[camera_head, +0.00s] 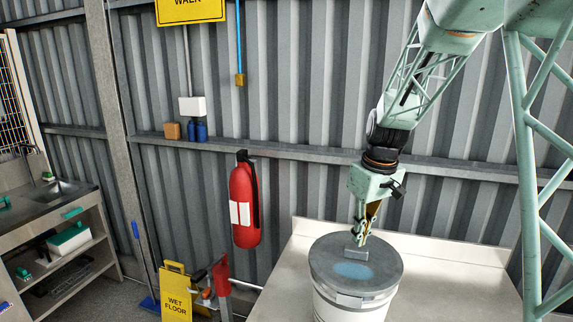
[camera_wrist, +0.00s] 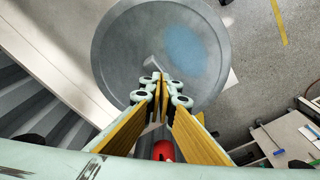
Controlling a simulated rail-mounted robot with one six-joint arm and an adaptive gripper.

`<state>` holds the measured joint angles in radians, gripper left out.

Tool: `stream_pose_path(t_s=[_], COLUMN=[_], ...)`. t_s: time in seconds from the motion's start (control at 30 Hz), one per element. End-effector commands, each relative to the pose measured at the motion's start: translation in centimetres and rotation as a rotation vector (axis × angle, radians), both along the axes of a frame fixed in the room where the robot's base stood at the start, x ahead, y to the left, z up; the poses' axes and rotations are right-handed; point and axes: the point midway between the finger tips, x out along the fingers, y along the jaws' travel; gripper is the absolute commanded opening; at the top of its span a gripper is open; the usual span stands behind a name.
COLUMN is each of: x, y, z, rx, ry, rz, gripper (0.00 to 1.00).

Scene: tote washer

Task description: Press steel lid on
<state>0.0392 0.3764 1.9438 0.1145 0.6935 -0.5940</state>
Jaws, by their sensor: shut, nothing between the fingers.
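The round grey steel lid (camera_head: 372,287) lies on top of a white bucket (camera_head: 345,310) on the bench, with a pale blue patch on its surface. The lid fills the upper middle of the wrist view (camera_wrist: 125,60). A small block-like handle (camera_head: 356,254) stands on the lid near its back edge. My gripper (camera_head: 361,240) points down just above the handle, fingers shut and empty. In the wrist view my gripper's fingertips (camera_wrist: 158,78) are together over the lid and partly hide the handle. I cannot tell whether they touch it. Whether the lid is seated is unclear.
The pale bench (camera_head: 450,270) is clear around the bucket, with a low back edge against the corrugated wall. A red fire extinguisher (camera_head: 245,200) hangs to the left. A yellow wet-floor sign (camera_head: 175,292) and a sink counter (camera_head: 60,200) stand further left.

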Motion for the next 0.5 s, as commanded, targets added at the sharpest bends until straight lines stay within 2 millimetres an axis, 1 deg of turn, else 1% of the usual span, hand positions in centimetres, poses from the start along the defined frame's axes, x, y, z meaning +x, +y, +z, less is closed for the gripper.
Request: stream_pose_path(t_s=[0.5], x=[0.0], y=[0.0], z=[-0.68], rx=[0.0], ry=[0.0], rz=[0.0], gripper=[0.0])
